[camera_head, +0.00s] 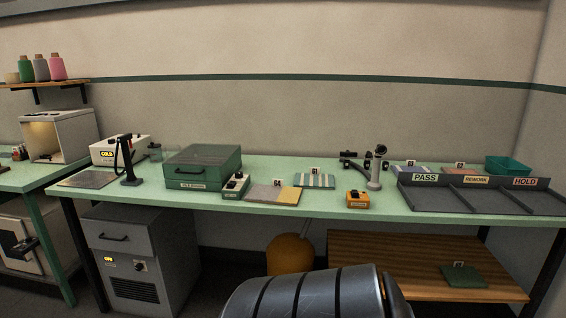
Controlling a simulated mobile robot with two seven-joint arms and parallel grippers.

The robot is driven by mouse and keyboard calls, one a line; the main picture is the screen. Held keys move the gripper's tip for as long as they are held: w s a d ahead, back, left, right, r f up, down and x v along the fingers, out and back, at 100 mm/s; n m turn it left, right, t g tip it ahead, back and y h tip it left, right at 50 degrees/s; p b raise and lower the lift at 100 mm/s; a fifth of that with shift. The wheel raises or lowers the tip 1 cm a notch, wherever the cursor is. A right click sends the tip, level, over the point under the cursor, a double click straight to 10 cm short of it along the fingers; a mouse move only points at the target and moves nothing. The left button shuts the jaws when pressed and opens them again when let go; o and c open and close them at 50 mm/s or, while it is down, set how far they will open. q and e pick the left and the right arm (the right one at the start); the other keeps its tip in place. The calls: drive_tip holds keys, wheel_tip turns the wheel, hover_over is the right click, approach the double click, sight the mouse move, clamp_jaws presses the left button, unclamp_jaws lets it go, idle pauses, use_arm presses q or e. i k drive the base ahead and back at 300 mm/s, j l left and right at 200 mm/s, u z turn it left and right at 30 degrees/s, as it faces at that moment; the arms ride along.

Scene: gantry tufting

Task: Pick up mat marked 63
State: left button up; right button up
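Several mats with small white number tags are in view, and the tags are too small to read surely, so I cannot tell which is 63. A grey and yellow mat (284,196) lies at the bench's front edge. A green and white striped mat (306,181) lies behind it to the right. A dark green mat (463,276) lies on the low wooden shelf. Neither gripper is in view.
The green bench (330,203) carries a green-lidded box (203,165), an orange device (357,199), a grey stand (375,168) and the tray (480,200) labelled PASS, REWORK and HOLD. A teal bin (508,165) stands behind the tray. The wooden shelf (400,275) is mostly clear.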

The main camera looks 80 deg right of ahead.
sight(409, 167)
drive_tip(key=z, duration=3.4)
drive_tip(key=i+l+z, duration=0.2)
drive_tip(key=k+j, duration=0.05)
drive_tip(key=k, duration=0.05)
